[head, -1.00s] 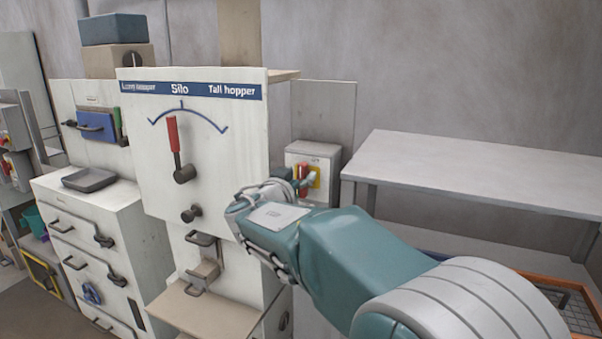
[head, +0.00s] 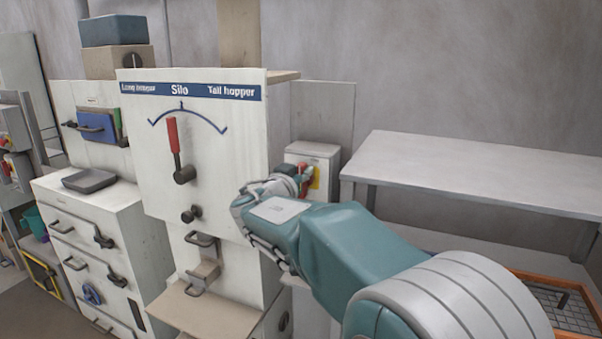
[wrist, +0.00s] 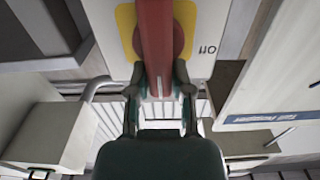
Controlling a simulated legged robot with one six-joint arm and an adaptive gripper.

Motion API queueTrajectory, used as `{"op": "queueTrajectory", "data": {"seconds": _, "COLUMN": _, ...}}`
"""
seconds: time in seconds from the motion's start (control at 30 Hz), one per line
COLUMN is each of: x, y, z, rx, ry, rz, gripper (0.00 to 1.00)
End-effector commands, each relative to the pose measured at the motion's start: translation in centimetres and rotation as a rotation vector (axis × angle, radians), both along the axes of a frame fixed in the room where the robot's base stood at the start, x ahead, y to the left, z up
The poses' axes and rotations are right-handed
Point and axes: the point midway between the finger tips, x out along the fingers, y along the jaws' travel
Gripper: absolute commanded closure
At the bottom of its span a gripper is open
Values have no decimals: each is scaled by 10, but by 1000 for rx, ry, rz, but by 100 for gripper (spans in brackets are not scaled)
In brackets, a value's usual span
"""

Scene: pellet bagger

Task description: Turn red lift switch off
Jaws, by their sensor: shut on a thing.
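The red lift switch is a long red handle (wrist: 157,45) on a round red hub over a yellow plate (wrist: 126,22). In the head view the switch sits on a small grey box (head: 312,152) right of the dial panel. My gripper (head: 304,180) is at the box's front and hides most of the handle. The yellow plate shows beside the fingers.
The white dial panel (head: 230,130) with a red pointer (head: 173,135) stands just left of my gripper. A grey table (head: 470,170) is to the right, with an orange-edged grate (head: 565,303) below it. White drawers (head: 85,225) stand at the far left.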

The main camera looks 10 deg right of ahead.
Motion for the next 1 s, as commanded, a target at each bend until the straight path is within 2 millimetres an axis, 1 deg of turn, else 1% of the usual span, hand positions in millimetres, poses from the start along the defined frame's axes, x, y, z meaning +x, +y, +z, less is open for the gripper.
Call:
{"op": "queueTrajectory", "data": {"seconds": 0.03, "x": 1, "y": 1, "z": -8, "rx": -3, "ry": 21, "rz": 2, "gripper": 100}}
{"op": "queueTrajectory", "data": {"seconds": 0.17, "x": 2, "y": 2, "z": -9, "rx": -39, "ry": 49, "rz": 1, "gripper": 100}}
{"op": "queueTrajectory", "data": {"seconds": 0.37, "x": 4, "y": 4, "z": -11, "rx": -141, "ry": 127, "rz": 1, "gripper": 100}}
{"op": "queueTrajectory", "data": {"seconds": 1.0, "x": 10, "y": 11, "z": -18, "rx": -627, "ry": 479, "rz": -1, "gripper": 100}}
